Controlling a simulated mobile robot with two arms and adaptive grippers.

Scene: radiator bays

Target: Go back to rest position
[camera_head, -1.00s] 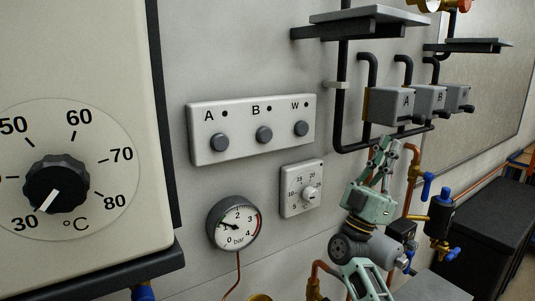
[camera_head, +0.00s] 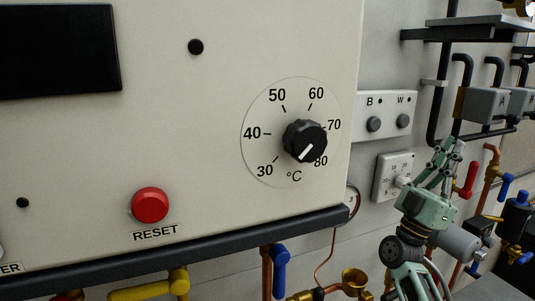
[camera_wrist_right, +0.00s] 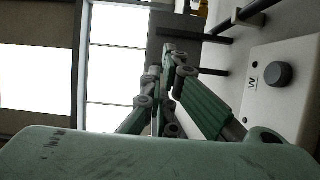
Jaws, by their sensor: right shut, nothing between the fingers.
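My right gripper (camera_head: 447,148) shows at the right of the head view, raised in front of the wall with its fingers pointing up. Its fingers are together and hold nothing. In the right wrist view the closed fingers (camera_wrist_right: 170,60) are seen beyond the green housing. The gripper stands just right of the small thermostat (camera_head: 394,178) in the picture and partly in front of the pipes. I cannot tell its exact distance from the wall. My left gripper is in neither view.
A boiler panel with a black temperature knob (camera_head: 305,140) and a red RESET button (camera_head: 150,204) fills the left. A switch plate (camera_head: 388,116) is on the wall. A red lever (camera_head: 467,180), a blue valve handle (camera_head: 281,271) and a yellow handle (camera_head: 150,290) stick out below.

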